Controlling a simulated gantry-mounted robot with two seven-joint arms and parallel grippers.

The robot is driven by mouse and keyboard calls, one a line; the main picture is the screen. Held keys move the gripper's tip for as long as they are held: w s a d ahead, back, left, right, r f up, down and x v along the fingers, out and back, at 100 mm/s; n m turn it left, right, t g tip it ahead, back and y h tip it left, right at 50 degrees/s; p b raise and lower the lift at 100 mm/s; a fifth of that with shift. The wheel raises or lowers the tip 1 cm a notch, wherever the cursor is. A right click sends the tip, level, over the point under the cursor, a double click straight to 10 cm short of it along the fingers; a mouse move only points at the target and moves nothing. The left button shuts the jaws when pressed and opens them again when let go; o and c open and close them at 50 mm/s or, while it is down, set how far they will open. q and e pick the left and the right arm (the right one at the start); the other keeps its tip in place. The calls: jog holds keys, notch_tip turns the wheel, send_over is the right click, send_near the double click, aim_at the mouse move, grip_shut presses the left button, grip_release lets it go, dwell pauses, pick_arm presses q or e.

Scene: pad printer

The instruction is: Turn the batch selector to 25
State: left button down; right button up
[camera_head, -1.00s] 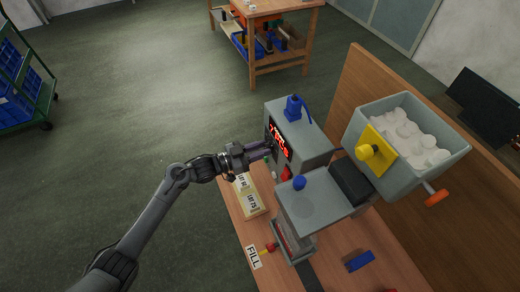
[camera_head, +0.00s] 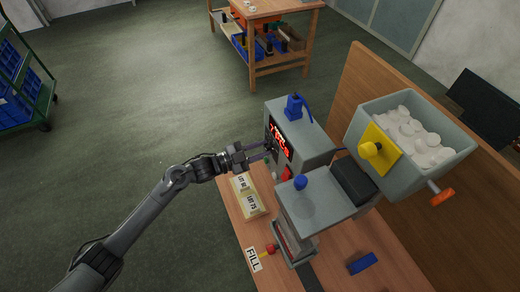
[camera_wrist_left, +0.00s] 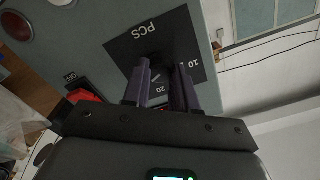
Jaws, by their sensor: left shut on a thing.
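The batch selector is a dark round knob (camera_wrist_left: 157,76) on a black plate (camera_wrist_left: 126,46) marked PCS in the left wrist view. The numbers 10 and 20 show on the plate; 25 cannot be made out. A small pale mark shows on the knob, but its exact setting is unclear. My left gripper (camera_wrist_left: 163,72) has its two fingers on either side of the knob and is shut on it. In the head view my left gripper (camera_head: 267,151) reaches the front of the grey control box (camera_head: 307,133), where the knob is hidden. My right gripper is out of view.
Red digits (camera_head: 278,140) glow on the box front. A red button (camera_head: 287,173) sits low on the box. A blue-knobbed grey housing (camera_head: 316,201) and a hopper (camera_head: 440,163) of white pieces stand to the right.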

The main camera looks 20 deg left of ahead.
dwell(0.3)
pick_arm(q)
jog(key=c, duration=0.9)
grip_release()
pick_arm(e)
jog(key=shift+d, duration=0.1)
pick_arm(q)
jog(key=p+v, duration=0.1)
jog(key=v, duration=1)
jog(key=shift+p, duration=0.3)
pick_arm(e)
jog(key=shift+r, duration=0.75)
